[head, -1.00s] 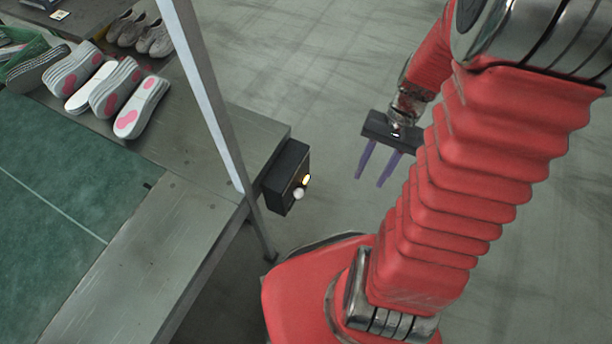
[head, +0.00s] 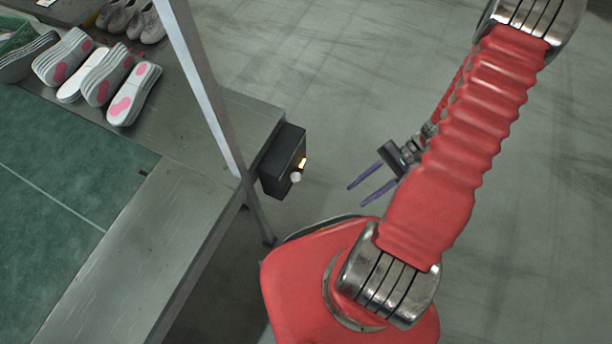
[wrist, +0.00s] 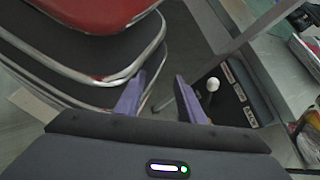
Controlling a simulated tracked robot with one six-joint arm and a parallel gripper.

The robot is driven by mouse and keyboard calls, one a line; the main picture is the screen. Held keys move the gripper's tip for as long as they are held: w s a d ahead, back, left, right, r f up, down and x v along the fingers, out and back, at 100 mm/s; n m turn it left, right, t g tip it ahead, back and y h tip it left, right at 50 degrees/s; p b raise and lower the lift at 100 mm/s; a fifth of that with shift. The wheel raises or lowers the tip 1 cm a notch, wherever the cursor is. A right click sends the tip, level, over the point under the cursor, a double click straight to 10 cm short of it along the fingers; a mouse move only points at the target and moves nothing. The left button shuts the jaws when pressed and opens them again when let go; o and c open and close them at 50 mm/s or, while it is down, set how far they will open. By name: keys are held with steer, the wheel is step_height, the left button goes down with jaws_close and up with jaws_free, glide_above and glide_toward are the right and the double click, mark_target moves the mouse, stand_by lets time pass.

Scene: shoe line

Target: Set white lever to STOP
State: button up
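The white lever (head: 296,177) has a round white knob and sits on a black control box (head: 283,160) at the end of the conveyor table. In the wrist view the white knob (wrist: 213,84) stands out from the dark face of the box (wrist: 238,92), which carries small white markings too small to read. My gripper (head: 354,195) is to the right of the box in the head view, its two purple fingers apart and pointing left towards it. Between the fingers (wrist: 160,95) there is nothing; the knob is just beyond the right finger in the wrist view.
A metal post (head: 205,90) rises beside the box at the table edge (head: 170,240). Shoe soles (head: 133,95) and grey shoes lie on the table at upper left. My red base is close below the box. The floor (head: 320,70) to the right is open.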

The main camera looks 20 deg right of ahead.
step_height(320, 180, down, 9)
steer(key=a+m+t+y, duration=0.3)
steer(key=m+t+y, duration=0.1)
steer(key=t, duration=0.2)
steer(key=w+d+t, duration=0.3)
steer(key=w+t, duration=0.1)
steer(key=w, duration=0.2)
steer(key=shift+w+t, duration=0.2)
steer(key=shift+t, duration=0.2)
glide_toward(295, 174)
steer(key=shift+w+a+f, duration=2)
steer(key=shift+w+a, duration=0.35)
steer(key=shift+a, duration=0.25)
steer(key=shift+c, duration=0.4)
jaws_close()
